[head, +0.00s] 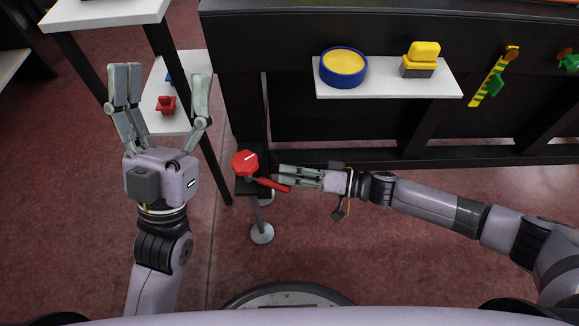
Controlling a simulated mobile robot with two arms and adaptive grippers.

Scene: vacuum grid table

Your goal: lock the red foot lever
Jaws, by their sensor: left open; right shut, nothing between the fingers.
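The red foot lever (273,184) sticks out to the lower right from a red octagonal knob (244,163) at the foot of the black table leg. My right gripper (281,177) is shut and empty, its fingertips close to the lever's outer end. I cannot tell whether they touch it. My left gripper (162,90) is open and empty, to the upper left of the knob, in front of the white shelf.
A small white shelf (388,80) on the table holds a blue and yellow round tub (343,67) and a yellow block (420,58). A white side shelf (178,118) with a red piece (166,106) stands left. A round metal foot (262,234) rests below the lever. Red floor is open around it.

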